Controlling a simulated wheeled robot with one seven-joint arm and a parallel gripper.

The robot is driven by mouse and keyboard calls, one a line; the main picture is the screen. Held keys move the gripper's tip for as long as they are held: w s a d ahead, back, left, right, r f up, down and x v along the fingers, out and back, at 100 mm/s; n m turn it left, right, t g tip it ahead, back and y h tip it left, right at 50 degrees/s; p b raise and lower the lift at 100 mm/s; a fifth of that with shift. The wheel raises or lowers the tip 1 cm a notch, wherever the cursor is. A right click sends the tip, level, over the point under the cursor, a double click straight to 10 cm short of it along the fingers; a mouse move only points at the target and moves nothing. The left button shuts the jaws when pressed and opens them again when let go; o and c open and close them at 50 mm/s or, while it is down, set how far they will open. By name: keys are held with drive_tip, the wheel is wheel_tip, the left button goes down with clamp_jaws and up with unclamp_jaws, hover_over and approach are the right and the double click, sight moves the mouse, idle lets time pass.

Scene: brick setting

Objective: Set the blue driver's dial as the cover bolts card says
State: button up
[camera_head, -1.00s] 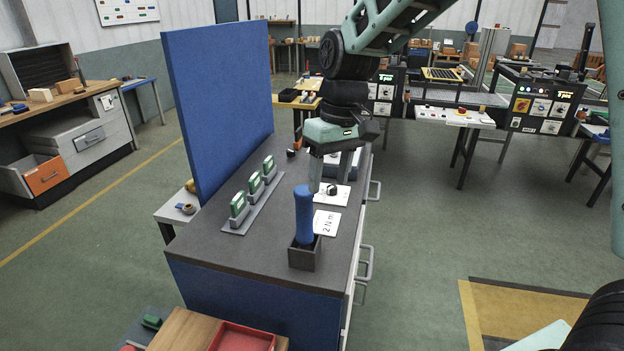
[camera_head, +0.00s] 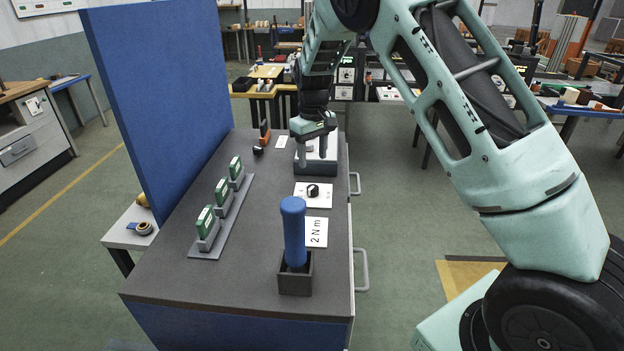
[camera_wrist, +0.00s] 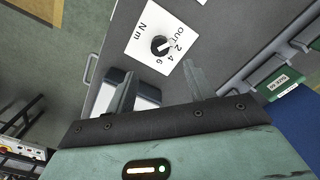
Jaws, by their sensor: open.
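The blue driver (camera_head: 293,232) stands upright in a dark square holder (camera_head: 295,278) at the bench's near end. A white card (camera_head: 315,232) beside it reads "2 N m". Behind that card lies a white dial plate (camera_head: 325,200) with a black knob (camera_head: 313,190). In the wrist view the dial plate (camera_wrist: 140,38) carries OUT, 2, 4, 6 and N m around the knob (camera_wrist: 160,45); its exact setting is too small to tell. My gripper (camera_head: 314,153) is open and empty, beyond the dial plate; its fingers (camera_wrist: 158,80) show apart in the wrist view.
A grey box (camera_head: 316,168) with a pale top sits under my gripper. Several green-and-white blocks (camera_head: 222,196) stand on a rack at left, before a tall blue panel (camera_head: 160,100). An orange-and-black item (camera_head: 264,134) is further back. The bench between rack and cards is clear.

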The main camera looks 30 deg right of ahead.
sight(313, 187)
wheel_tip(313, 187, down, 10)
drive_tip(key=p, duration=0.2)
drive_tip(key=shift+r+p, duration=0.15)
drive_tip(key=shift+p, duration=0.25)
drive_tip(key=c, duration=1)
